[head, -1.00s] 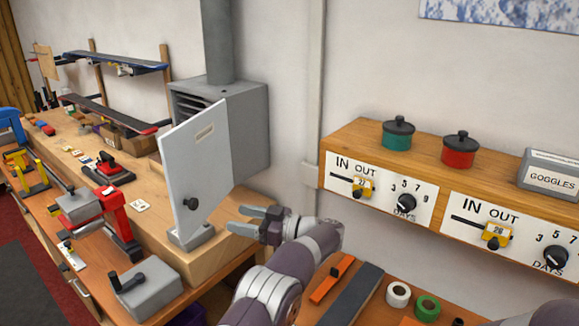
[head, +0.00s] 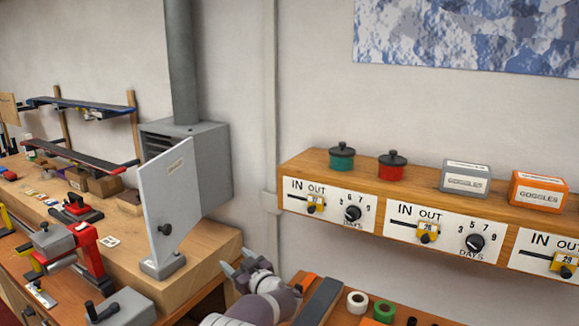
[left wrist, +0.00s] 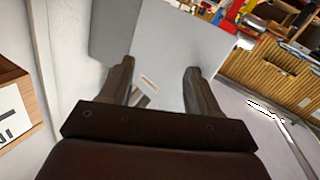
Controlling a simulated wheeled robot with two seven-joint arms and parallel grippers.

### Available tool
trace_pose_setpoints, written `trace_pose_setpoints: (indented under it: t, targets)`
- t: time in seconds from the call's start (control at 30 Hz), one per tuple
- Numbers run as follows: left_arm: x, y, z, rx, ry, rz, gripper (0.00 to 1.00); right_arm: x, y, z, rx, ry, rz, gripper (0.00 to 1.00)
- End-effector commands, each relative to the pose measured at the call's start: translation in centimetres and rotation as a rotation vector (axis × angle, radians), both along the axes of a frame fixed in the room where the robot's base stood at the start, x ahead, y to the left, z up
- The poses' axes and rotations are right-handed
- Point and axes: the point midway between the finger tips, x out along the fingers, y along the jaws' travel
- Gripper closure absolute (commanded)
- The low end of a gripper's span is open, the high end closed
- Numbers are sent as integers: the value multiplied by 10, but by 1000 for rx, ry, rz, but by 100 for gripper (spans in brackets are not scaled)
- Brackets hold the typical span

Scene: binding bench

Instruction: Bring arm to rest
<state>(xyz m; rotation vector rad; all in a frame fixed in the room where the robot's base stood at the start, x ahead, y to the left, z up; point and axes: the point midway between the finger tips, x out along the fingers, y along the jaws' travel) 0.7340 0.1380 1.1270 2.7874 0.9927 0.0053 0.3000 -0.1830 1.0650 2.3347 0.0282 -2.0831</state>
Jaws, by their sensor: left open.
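My left gripper (head: 238,268) is low in the head view, to the right of the grey cabinet's open door (head: 166,200). Its two fingers are apart with nothing between them. In the left wrist view the gripper (left wrist: 158,80) also shows open, with the pale door panel (left wrist: 172,45) beyond the fingers. The fingers look clear of the door. My right gripper is in neither view.
The grey cabinet (head: 212,160) with a pipe stands on the wooden bench (head: 205,262). A wooden shelf (head: 290,172) with dials, pots and goggles boxes is on the wall to the right. A red clamp (head: 90,255) stands at left.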

Motion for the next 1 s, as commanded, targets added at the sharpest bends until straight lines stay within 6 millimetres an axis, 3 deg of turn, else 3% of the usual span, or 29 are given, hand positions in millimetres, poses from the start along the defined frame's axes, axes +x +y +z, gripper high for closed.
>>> trace_pose_setpoints:
  t: [0.13, 0.23, 0.27, 0.33, 0.43, 0.5, 0.6, 0.7, 0.77, 0.87, 1.0]
  targets:
    - [2, -39, -30, -81, 156, -328, 38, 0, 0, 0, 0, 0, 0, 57]
    - [-32, -62, -61, -172, 373, -549, 38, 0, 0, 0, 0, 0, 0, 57]
    - [-53, -65, -72, -205, 464, -608, 38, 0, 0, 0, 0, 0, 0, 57]
    - [-112, -66, -92, -275, 689, -709, 38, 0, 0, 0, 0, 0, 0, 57]
    - [-213, -48, -108, -347, 1004, -767, 38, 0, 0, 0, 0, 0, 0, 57]
    - [-282, -28, -109, -371, 1194, -769, 38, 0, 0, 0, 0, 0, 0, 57]
    - [-366, 2, -101, -373, 1398, -751, 38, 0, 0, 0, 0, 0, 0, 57]
    - [-426, 27, -88, -339, 1500, -742, 38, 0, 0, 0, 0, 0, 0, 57]
    - [-442, 37, -77, -327, 1481, -733, 38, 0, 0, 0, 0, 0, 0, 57]
    - [-437, 43, -63, -326, 1414, -717, 38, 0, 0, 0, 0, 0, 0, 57]
    - [-435, 45, -61, -332, 1401, -708, 38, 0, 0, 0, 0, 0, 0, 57]
